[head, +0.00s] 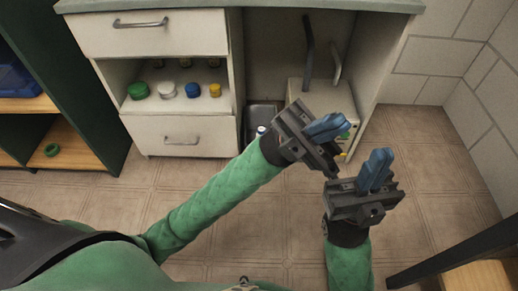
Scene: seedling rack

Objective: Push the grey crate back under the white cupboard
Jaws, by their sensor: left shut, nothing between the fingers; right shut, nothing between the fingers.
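The white cupboard (187,134) stands at the back, with drawers on its left side and an open bay on its right. A grey crate (263,107) shows in part on the floor inside the bay, beside the drawer unit. My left wrist and gripper hide its right and front parts, so I cannot tell how far it sticks out. My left gripper (329,127) is shut and empty, in front of the bay and right of the visible crate part. My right gripper (378,169) is shut and empty, further right and nearer to me, over the floor.
A pale box (296,91) with dark and grey pipes above it stands in the bay's right part. Several coloured jars sit on the cupboard's open shelf (180,103). A dark green shelf unit (92,95) stands left. A dark-legged table (455,258) is at bottom right. The floor between is clear.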

